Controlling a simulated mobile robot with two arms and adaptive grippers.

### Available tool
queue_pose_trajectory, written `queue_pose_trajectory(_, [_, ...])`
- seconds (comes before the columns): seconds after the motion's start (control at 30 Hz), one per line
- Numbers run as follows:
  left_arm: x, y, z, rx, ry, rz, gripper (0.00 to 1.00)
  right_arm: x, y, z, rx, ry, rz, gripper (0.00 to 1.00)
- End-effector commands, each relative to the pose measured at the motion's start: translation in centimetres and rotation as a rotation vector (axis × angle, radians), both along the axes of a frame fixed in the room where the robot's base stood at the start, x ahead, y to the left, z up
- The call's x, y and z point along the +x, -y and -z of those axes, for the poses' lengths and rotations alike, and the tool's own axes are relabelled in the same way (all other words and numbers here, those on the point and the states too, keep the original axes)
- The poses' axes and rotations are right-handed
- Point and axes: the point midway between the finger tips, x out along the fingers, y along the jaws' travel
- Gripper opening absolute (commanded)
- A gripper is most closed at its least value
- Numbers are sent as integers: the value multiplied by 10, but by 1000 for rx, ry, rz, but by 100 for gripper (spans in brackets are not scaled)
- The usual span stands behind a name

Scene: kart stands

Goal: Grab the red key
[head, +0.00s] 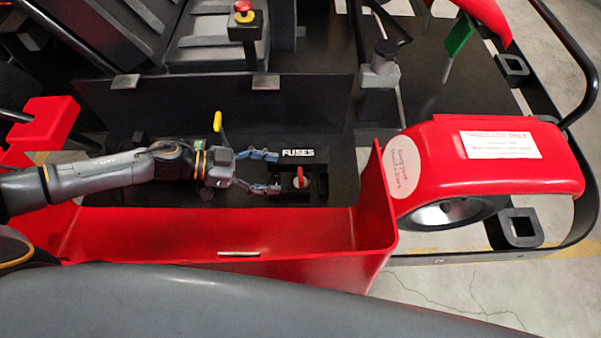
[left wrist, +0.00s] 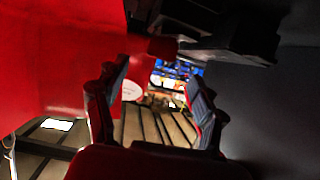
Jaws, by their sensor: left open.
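The red key (head: 301,178) sits on a dark switch block beneath the white FUSES label (head: 298,153), on the black panel behind the red kart wall. My left gripper (head: 278,173) reaches in from the left. Its two fingers are spread, with their tips just left of the key, and nothing shows between them. In the left wrist view the open fingers (left wrist: 157,105) frame a bright gap. I cannot clearly make out the key there. My right gripper is not in view.
A red wall (head: 230,235) runs along the near side of the panel, with a raised red end at right. A yellow-handled lever (head: 217,122) stands just behind my left wrist. A red fender (head: 500,165) is farther right. A black upright plate (head: 220,105) stands behind.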

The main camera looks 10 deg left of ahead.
Motion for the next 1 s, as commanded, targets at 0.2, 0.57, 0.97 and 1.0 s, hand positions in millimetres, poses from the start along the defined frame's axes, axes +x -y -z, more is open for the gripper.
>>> queue_pose_trajectory(0.2, [5,16,4,-1,1,0,70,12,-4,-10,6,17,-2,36])
queue_pose_trajectory(0.57, [17,49,21,1,2,-1,70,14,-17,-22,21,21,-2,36])
queue_pose_trajectory(0.97, [17,49,22,1,2,-1,29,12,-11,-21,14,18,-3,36])
queue_pose_trajectory(1.0, [17,49,22,1,2,-1,21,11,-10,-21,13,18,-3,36])
